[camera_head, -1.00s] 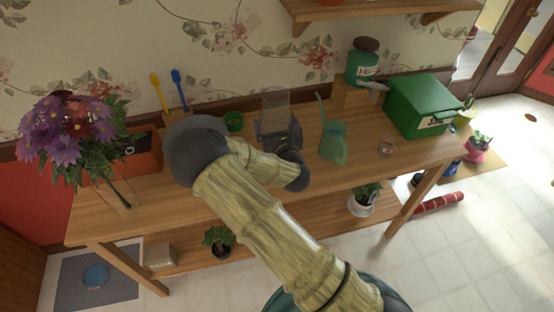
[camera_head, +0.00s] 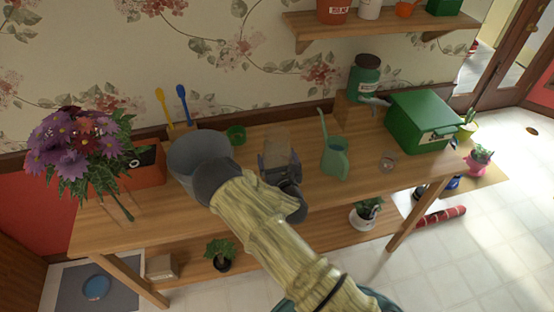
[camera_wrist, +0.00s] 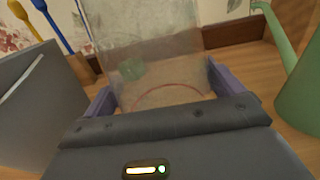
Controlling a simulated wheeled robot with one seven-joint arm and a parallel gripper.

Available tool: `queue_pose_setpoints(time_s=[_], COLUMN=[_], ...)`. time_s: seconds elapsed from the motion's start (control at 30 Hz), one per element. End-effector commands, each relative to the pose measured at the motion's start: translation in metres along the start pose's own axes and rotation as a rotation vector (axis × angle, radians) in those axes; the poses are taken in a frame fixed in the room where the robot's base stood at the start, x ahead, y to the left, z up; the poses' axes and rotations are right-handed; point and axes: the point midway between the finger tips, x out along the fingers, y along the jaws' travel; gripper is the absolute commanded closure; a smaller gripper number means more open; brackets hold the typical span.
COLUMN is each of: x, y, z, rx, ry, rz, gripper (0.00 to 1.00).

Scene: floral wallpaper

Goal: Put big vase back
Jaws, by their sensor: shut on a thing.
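A clear glass vase (camera_head: 277,149) is held in my gripper (camera_head: 280,166) over the middle of the wooden table (camera_head: 240,190). In the wrist view the see-through vase (camera_wrist: 150,50) stands between the two purple fingers, and my gripper (camera_wrist: 160,90) is shut on it. A red curved line (camera_wrist: 172,86) shows through the glass near the fingers. I cannot tell whether the base of the vase touches the table.
A green cup (camera_head: 236,135) is behind and left of the vase, and a green watering can (camera_head: 335,160) is to its right. A green box (camera_head: 420,122), green jar (camera_head: 366,80), small glass (camera_head: 388,160) and purple flowers (camera_head: 72,145) are also there. A shelf (camera_head: 350,32) hangs above.

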Motion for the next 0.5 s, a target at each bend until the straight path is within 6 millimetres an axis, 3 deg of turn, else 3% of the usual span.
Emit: queue_pose_setpoints(time_s=[0.43, 0.47, 0.5], x=[0.0003, -0.0001, -0.0001], y=[0.0005, 0.0005, 0.0004], z=[-0.0117, -0.0126, -0.0117], rx=[-0.001, 0.0, 0.0], ry=[-0.005, -0.002, -0.002], rz=[0.001, 0.001, 0.001], gripper=[0.53, 0.05, 0.0])
